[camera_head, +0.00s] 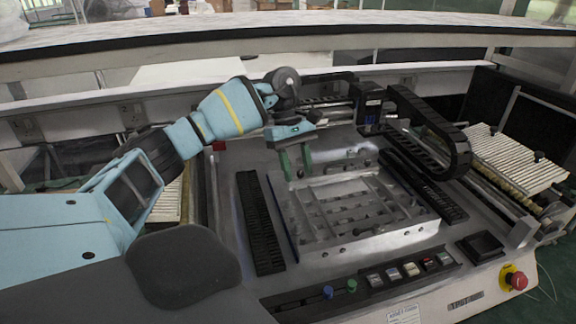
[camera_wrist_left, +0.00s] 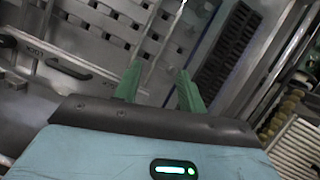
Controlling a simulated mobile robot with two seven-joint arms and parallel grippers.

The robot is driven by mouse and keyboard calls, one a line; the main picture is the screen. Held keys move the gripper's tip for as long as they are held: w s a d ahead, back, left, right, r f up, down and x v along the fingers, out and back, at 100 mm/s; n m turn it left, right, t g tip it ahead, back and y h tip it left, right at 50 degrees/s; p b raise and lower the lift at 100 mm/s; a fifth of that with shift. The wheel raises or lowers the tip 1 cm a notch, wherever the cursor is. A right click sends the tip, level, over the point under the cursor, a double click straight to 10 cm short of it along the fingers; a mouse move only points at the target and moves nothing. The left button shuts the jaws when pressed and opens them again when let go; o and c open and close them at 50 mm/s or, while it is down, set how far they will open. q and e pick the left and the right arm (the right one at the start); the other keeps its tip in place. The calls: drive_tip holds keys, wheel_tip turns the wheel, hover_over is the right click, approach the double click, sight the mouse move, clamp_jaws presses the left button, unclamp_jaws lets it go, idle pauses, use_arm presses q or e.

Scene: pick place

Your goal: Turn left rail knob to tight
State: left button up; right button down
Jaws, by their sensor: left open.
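My left gripper (camera_head: 296,166) has two green fingers, apart and empty, pointing down over the back left of the metal fixture plate (camera_head: 372,232). In the left wrist view, the gripper (camera_wrist_left: 160,78) is also open, with nothing between its fingers and the slotted plate (camera_wrist_left: 105,45) beyond them. I cannot clearly single out the left rail knob; small dark fittings show near the plate's back edge, too small to identify. My right gripper is not in view.
A black cable chain (camera_head: 432,128) curves up to the right of the plate. Dark slotted strips (camera_head: 258,222) flank it. A front button panel (camera_head: 408,270) and red emergency stop (camera_head: 518,281) lie nearer. A frame beam (camera_head: 250,45) crosses behind the arm.

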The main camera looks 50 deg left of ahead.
use_arm(q)
drive_tip(key=s+d+p, duration=0.3)
drive_tip(key=s+d, duration=0.3)
drive_tip(key=s, duration=0.1)
drive_tip(key=shift+r, duration=0.45)
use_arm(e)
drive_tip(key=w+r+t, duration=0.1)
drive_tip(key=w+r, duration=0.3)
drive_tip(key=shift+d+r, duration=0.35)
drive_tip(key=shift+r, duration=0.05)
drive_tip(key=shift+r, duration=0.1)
